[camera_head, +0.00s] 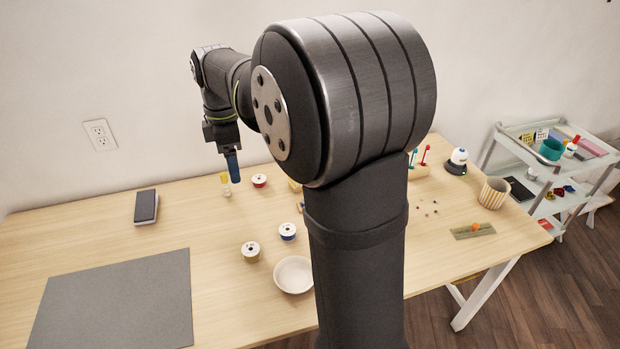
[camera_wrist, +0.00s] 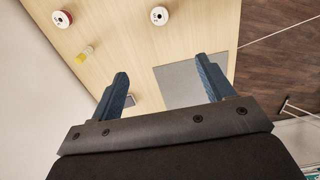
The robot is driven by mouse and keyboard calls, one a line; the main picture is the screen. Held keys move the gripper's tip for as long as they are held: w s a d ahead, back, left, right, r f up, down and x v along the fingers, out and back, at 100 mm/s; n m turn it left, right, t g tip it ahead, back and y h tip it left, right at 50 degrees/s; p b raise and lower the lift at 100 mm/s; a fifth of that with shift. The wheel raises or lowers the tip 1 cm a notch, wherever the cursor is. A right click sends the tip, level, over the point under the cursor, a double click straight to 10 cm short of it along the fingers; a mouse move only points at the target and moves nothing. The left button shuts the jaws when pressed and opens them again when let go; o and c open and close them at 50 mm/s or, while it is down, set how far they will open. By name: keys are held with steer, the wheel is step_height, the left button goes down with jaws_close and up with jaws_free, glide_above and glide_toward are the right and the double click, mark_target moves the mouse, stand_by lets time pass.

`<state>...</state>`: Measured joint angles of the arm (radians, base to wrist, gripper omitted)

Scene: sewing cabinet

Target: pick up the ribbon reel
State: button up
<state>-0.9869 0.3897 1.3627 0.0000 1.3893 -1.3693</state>
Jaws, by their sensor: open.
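Several ribbon reels with white round faces stand on the table: a red-edged reel (camera_head: 259,181) at the back, a blue one (camera_head: 287,231) and an olive-gold one (camera_head: 251,251) nearer the front. The task does not say which one is meant. In the wrist view a red reel (camera_wrist: 62,20) is at the top left and another reel (camera_wrist: 159,16) at the top middle. My gripper (camera_head: 233,168) hangs above the back of the table, left of the red reel. In the wrist view its blue fingers (camera_wrist: 162,72) are apart, with no reel between them.
A small yellow-topped bottle (camera_head: 226,186) stands close to the gripper, left of the red reel. A dark-topped box (camera_head: 146,206) and a grey mat (camera_head: 120,305) lie left. A pale bowl (camera_head: 293,274) is in front. My arm hides part of the table.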

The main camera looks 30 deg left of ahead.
steer(key=s+a+f+n+t+h, duration=0.1)
steer(key=s+f+t+h, duration=0.15)
steer(key=f, duration=0.45)
steer(key=s+a+f+t+h, duration=0.1)
steer(key=s+f+h, duration=0.25)
steer(key=f, duration=0.45)
steer(key=n+t+y, duration=0.3)
steer(key=n+t, duration=0.2)
steer(key=t, duration=0.5)
glide_toward(253, 248)
steer(key=shift+h, duration=0.3)
steer(key=x, duration=0.4)
steer(key=shift+a+f, duration=0.1)
steer(key=shift+f, duration=0.2)
steer(key=shift+g, duration=0.25)
steer(key=shift+r+x, duration=0.2)
steer(key=shift+x, duration=2.4)
steer(key=shift+w+a, duration=0.1)
steer(key=c, duration=1)
steer(key=shift+r, duration=0.1)
steer(key=shift+c, duration=0.2)
